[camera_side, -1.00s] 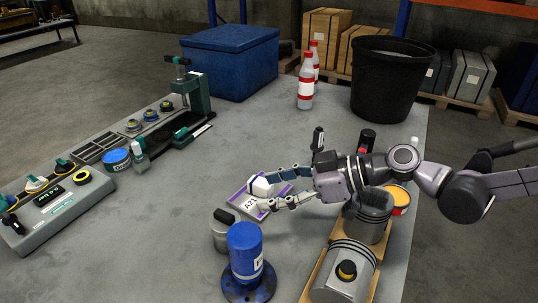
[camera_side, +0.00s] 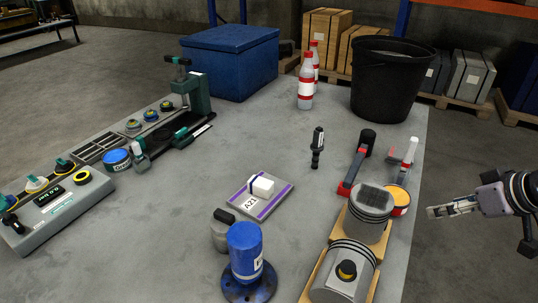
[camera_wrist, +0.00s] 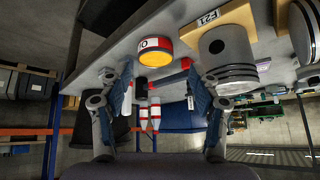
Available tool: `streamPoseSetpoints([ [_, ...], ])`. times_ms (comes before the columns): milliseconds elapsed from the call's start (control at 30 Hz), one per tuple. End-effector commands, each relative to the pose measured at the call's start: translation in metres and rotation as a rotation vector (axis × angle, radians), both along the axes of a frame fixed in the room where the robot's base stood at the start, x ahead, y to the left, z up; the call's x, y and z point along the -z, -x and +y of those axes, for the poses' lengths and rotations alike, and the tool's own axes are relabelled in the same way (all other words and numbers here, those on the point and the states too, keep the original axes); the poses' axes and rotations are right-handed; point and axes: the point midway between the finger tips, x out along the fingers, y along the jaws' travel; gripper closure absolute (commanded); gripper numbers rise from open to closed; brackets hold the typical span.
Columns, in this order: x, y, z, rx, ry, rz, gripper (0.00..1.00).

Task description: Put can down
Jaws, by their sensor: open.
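A short can (camera_side: 398,196) with a yellow-orange top and a red-and-white side stands near the table's right edge, partly behind a piston. The can also shows in the wrist view (camera_wrist: 155,47), upper middle, in a tilted picture. My gripper (camera_side: 432,212) is at the far right of the side view, beyond the table edge, to the right of the can and apart from it. In the wrist view my gripper (camera_wrist: 161,72) has its two fingers wide apart with nothing between them. A blue tin (camera_side: 117,160) stands at the left beside the tool panel.
Two pistons (camera_side: 368,204) sit on wooden stands close to the can. Behind it lie red-handled tools (camera_side: 352,172). A blue cylinder (camera_side: 245,248) stands in front. A black bucket (camera_side: 388,80) is at the back. The table's middle is largely clear.

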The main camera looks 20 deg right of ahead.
Motion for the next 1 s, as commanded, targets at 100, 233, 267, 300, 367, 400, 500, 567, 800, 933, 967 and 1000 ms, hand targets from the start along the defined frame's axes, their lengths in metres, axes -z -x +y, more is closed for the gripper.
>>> streamPoseSetpoints([
  [100,0.006,0.011,-0.014,0.031,0.034,0.012,0.37],
  [233,0.008,0.013,-0.018,0.038,0.044,0.015,0.37],
  [267,0.007,0.013,-0.018,0.038,0.044,0.015,0.37],
  [300,0.007,0.012,-0.018,0.037,0.043,0.015,0.37],
  [367,0.007,0.012,-0.017,0.036,0.044,0.015,0.37],
  [400,0.007,0.012,-0.017,0.036,0.043,0.015,0.31],
  [500,0.006,0.011,-0.016,0.029,0.044,0.016,0.20],
  [567,0.003,0.008,-0.013,0.017,0.046,0.019,0.20],
  [800,-0.023,-0.023,0.017,-0.108,0.063,0.056,0.20],
  [933,-0.038,-0.045,0.043,-0.201,0.080,0.083,0.20],
  [967,-0.041,-0.050,0.048,-0.223,0.084,0.089,0.20],
  [1000,-0.044,-0.057,0.057,-0.251,0.088,0.097,0.20],
])
